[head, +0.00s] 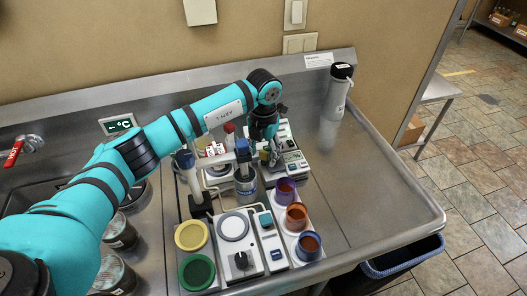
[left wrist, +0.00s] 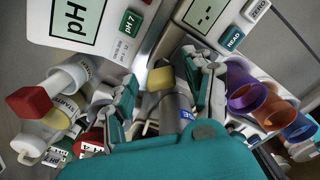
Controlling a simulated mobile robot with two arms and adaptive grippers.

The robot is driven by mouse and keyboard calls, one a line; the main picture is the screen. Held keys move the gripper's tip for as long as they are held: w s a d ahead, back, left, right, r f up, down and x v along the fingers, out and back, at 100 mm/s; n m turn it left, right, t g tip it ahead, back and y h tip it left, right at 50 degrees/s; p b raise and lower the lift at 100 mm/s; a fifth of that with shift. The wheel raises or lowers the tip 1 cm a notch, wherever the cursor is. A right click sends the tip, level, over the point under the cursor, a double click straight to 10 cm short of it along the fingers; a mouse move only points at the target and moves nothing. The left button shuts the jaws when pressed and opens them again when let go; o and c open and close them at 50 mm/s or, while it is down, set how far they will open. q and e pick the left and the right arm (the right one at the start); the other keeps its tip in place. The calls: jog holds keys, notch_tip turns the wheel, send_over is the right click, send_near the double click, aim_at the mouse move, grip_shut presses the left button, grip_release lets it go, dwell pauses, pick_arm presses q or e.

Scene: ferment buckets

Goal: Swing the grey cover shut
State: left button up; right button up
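My left gripper (head: 264,152) reaches over the back of the bench beside a white pH meter (head: 291,158). In the left wrist view its two fingers (left wrist: 163,95) stand apart. A yellow piece (left wrist: 160,78) and a grey rounded part (left wrist: 177,113) show between or beyond them; I cannot tell whether either finger touches these. I cannot single out the grey cover for certain. A flat grey disc (head: 233,226) lies on the white unit with a black knob (head: 241,260), well in front of the gripper. My right gripper is not in view.
Purple, orange and blue cups (head: 297,217) stand in a row at the front right. Yellow (head: 191,235) and green (head: 197,271) round lids lie at the front left. A white-grey cylinder (head: 338,92) stands at the back right. The steel bench right of the cups is clear.

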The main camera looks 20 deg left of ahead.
aim_at(264, 152)
pick_arm(q)
notch_tip(264, 152, up, 12)
dwell(0.6)
jog(key=shift+f, duration=0.1)
dwell(0.4)
